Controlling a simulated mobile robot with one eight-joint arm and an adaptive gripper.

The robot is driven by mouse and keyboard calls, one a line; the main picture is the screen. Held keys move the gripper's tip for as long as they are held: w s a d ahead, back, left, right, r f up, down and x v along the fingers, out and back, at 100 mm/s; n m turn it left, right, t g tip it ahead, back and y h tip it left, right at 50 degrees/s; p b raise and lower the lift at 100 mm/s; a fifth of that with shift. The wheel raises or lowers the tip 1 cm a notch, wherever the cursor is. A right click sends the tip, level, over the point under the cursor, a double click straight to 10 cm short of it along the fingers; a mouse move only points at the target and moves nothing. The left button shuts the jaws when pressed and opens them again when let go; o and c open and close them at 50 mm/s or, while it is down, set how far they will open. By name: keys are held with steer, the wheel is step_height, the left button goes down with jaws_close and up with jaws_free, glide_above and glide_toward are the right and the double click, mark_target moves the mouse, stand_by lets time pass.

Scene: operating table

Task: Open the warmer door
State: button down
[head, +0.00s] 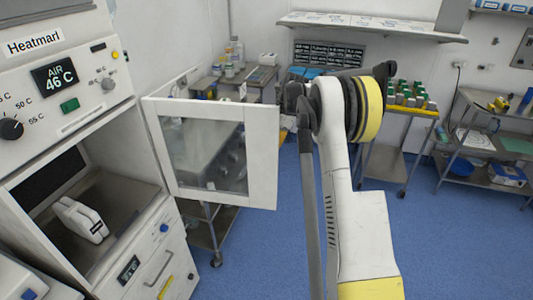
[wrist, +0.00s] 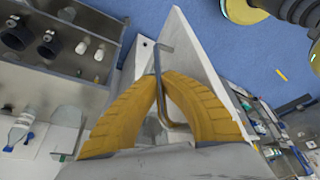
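The warmer (head: 70,100) stands at the left with its display reading 46 °C, and its upper compartment is open to view. Its white-framed glass door (head: 262,150) is swung well out to the right of the opening. My gripper is at the door's far right edge in the head view, its fingers hidden there. In the wrist view, the yellow fingers of my gripper (wrist: 160,82) close together around the bent metal door handle (wrist: 157,62). The white door edge (wrist: 185,50) runs just behind the handle.
A white device (head: 80,219) sits inside the compartment. A steel cart (head: 205,232) stands behind the door. A trolley with green-capped boxes (head: 408,97) and a shelf cart (head: 475,146) stand at the right. Blue floor (head: 290,245) is open between the door and my arm.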

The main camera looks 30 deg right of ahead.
steer(key=shift+a, duration=0.1)
steer(key=c, duration=1.5)
jaws_free()
steer(key=shift+w+a, duration=0.1)
steer(key=shift+w, duration=0.05)
steer(key=v, duration=1.2)
